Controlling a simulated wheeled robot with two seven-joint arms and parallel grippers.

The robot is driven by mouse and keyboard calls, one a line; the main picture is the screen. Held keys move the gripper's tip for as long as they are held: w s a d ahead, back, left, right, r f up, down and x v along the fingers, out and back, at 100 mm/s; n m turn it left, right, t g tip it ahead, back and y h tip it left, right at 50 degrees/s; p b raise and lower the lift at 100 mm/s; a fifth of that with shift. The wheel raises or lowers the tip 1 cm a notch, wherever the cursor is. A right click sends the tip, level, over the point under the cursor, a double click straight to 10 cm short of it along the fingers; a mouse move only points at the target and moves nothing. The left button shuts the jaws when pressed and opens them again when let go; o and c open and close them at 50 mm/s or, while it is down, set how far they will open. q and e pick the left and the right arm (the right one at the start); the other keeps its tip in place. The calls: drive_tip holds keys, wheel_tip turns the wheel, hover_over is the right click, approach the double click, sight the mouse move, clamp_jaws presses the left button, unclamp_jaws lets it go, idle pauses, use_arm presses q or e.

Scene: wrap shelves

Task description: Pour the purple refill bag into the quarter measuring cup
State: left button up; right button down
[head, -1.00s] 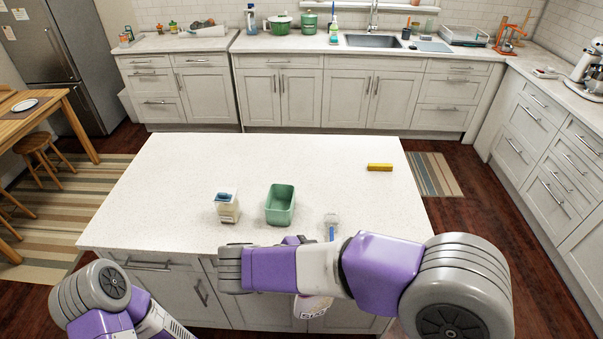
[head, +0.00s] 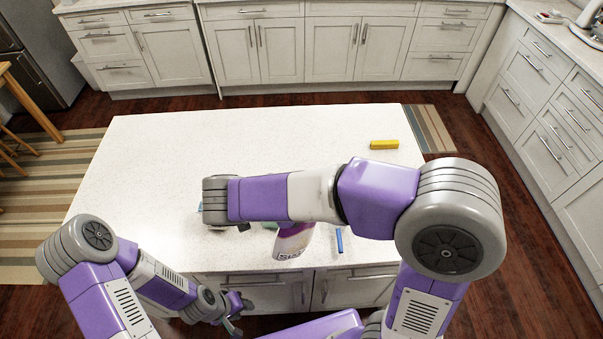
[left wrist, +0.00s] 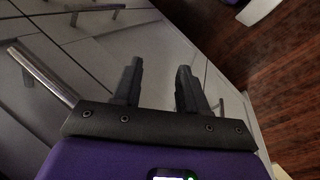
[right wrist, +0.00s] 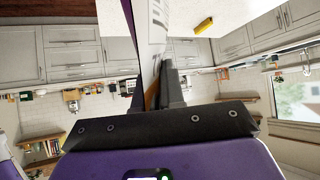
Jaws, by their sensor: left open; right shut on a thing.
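The refill bag (head: 292,242), white and purple with printed lettering, hangs below my right forearm at the counter's front edge. In the right wrist view my right gripper (right wrist: 166,85) is shut on the bag (right wrist: 155,35), which rises beyond the fingers. A blue handle (head: 339,240) lies at the counter's front edge, just right of the bag; it seems to belong to the measuring cup, whose bowl is hidden behind my arm. My left gripper (head: 235,322) is low before the cabinets; its fingers (left wrist: 158,85) are apart and empty.
A yellow block (head: 384,144) lies at the counter's far right. The white counter (head: 250,140) is clear at the back. Cabinet drawers and handles (left wrist: 45,75) are close to my left gripper.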

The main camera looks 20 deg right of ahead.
drive_tip(key=shift+w+d, duration=0.15)
drive_tip(key=shift+w, duration=0.25)
drive_tip(key=shift+d+y+p, duration=0.25)
drive_tip(key=shift+y+p, duration=0.25)
drive_tip(key=shift+p, duration=0.05)
drive_tip(key=shift+d+f+g+y+p, duration=0.1)
drive_tip(key=shift+d+g+y+p, duration=0.3)
drive_tip(key=shift+d+y+p, duration=0.4)
drive_tip(key=d+f+y+p, duration=0.1)
drive_tip(key=f+y, duration=0.1)
drive_tip(key=y, duration=0.1)
drive_tip(key=shift+w+d+f+g+p, duration=0.25)
drive_tip(key=shift+w+d+g+p, duration=0.1)
drive_tip(key=shift+g+p, duration=0.05)
drive_tip(key=shift+f, duration=0.1)
drive_tip(key=shift+a, duration=0.15)
drive_tip(key=shift+m+b, duration=0.3)
drive_tip(key=shift+b, duration=0.25)
drive_tip(key=shift+w+d+f+g+y+b, duration=0.15)
drive_tip(key=shift+d+f+y+b, duration=0.15)
drive_tip(key=shift+f+y, duration=0.25)
drive_tip(key=shift+s+d+f+g+y+b, duration=0.15)
drive_tip(key=shift+f+y+b, duration=0.1)
drive_tip(key=shift+f+y, duration=0.3)
idle(0.9)
